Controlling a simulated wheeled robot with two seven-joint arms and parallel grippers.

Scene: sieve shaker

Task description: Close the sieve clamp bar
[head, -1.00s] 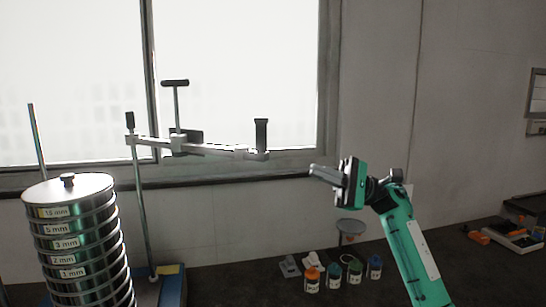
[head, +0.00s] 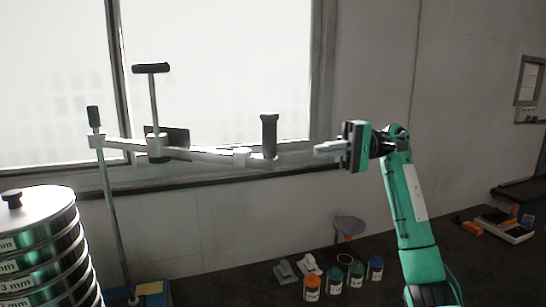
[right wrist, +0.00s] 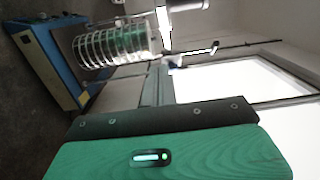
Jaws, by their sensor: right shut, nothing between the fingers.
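The clamp bar (head: 205,155) is a pale jointed arm swung out to the right of the sieve stack (head: 45,245), in front of the window. Its left end meets a thin upright rod (head: 113,220). A T-handled screw (head: 152,100) stands on it, and a dark upright grip (head: 269,135) is at its right end. My right gripper (head: 318,150) is shut and empty, a short way right of that grip and apart from it, fingertips pointing left. In the right wrist view, the stack (right wrist: 110,45) lies sideways in the picture; the gripper's fingertips are not clear there. My left gripper is out of view.
Several lidded jars (head: 334,280) and a funnel on a stand (head: 350,225) are on the dark bench below my right arm. A tray with tools (head: 503,228) is at the far right. The shaker's blue base (right wrist: 45,60) shows in the right wrist view.

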